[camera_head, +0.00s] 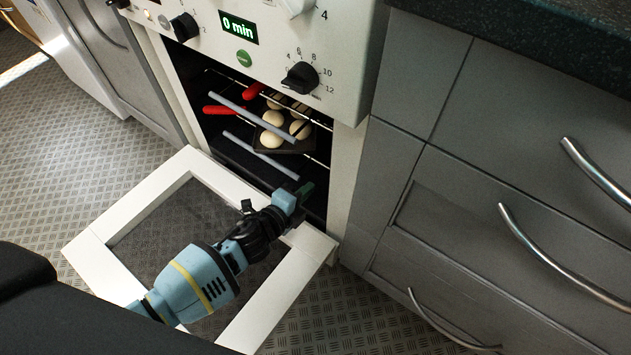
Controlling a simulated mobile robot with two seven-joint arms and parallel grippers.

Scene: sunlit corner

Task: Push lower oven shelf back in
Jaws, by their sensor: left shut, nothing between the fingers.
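The oven (342,160) stands open, its white-framed door (142,206) with a dark glass pane folded down flat. Inside, two shelves show by their grey front bars, the upper one (247,107) and the lower one (261,155). A dark tray (318,141) with several pale round buns (271,139) rests in the oven behind the bars. My left gripper (301,191) is shut and empty at the oven mouth, above the door's inner edge and below the right end of the lower bar. I cannot tell whether it touches the shelf. My right gripper is not in view.
Two red-handled items (222,110) lie by the upper shelf. The control panel with knobs (300,76) overhangs the opening. Grey drawers with curved metal handles (540,246) stand close on the right. Patterned floor (50,165) is clear left of the door.

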